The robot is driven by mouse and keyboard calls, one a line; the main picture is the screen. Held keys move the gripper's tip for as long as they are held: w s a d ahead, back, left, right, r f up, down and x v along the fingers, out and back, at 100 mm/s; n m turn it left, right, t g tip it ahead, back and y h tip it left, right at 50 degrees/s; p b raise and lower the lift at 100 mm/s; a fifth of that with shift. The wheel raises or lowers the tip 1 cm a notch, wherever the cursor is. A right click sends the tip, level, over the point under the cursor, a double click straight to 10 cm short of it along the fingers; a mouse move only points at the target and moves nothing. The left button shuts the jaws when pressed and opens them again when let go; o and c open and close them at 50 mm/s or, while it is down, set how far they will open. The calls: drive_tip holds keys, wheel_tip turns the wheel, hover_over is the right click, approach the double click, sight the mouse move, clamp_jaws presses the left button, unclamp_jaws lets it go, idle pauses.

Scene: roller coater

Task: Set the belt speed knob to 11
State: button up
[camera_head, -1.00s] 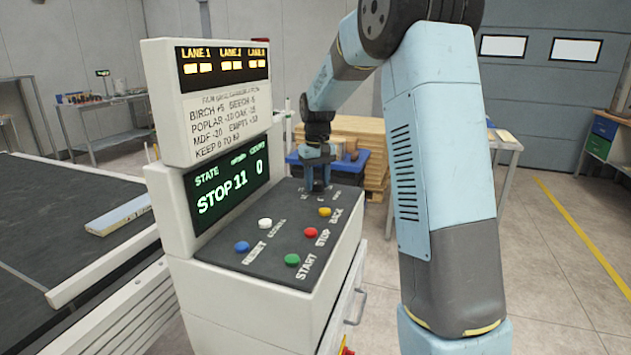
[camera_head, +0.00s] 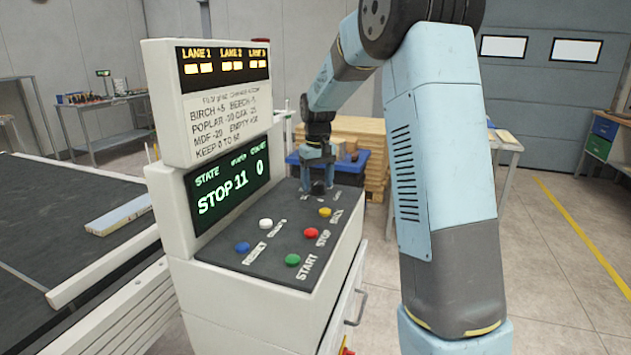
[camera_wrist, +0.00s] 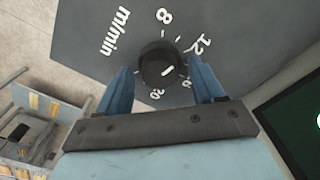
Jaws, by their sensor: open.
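The belt speed knob (camera_wrist: 158,65) is a round black dial on the dark panel, with a pale pointer mark. White print around it reads 8, 12, 20 and a partly hidden number, with "m/min" beside it. My gripper (camera_wrist: 160,82) is open, with one blue finger on each side of the knob and gaps between. In the head view my gripper (camera_head: 318,184) stands over the far end of the console panel (camera_head: 262,262), and the knob shows small and dark between its fingers. The green display (camera_head: 228,190) reads "STOP 11" and 0.
Blue, white, green, red and yellow buttons (camera_head: 311,232) sit on the nearer part of the panel. The lane display (camera_head: 222,66) and a printed card rise at its left. A conveyor (camera_head: 60,240) with a board lies left. Stacked boards (camera_head: 375,165) stand behind.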

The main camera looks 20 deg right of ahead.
sight(318, 182)
drive_tip(key=shift+r, duration=0.1)
wheel_tip(318, 182, up, 14)
drive_tip(key=shift+f, duration=0.25)
idle(0.5)
drive_tip(key=s+r+m+t, duration=0.15)
drive_tip(key=s+t, duration=0.25)
drive_tip(key=s, duration=2.4)
drive_tip(key=s+f+t, duration=0.1)
drive_tip(key=s+f, duration=0.4)
drive_tip(key=s, duration=0.4)
drive_tip(key=shift+s+a+t, duration=0.15)
drive_tip(key=shift+a+t, duration=0.05)
drive_tip(key=shift+t, duration=0.1)
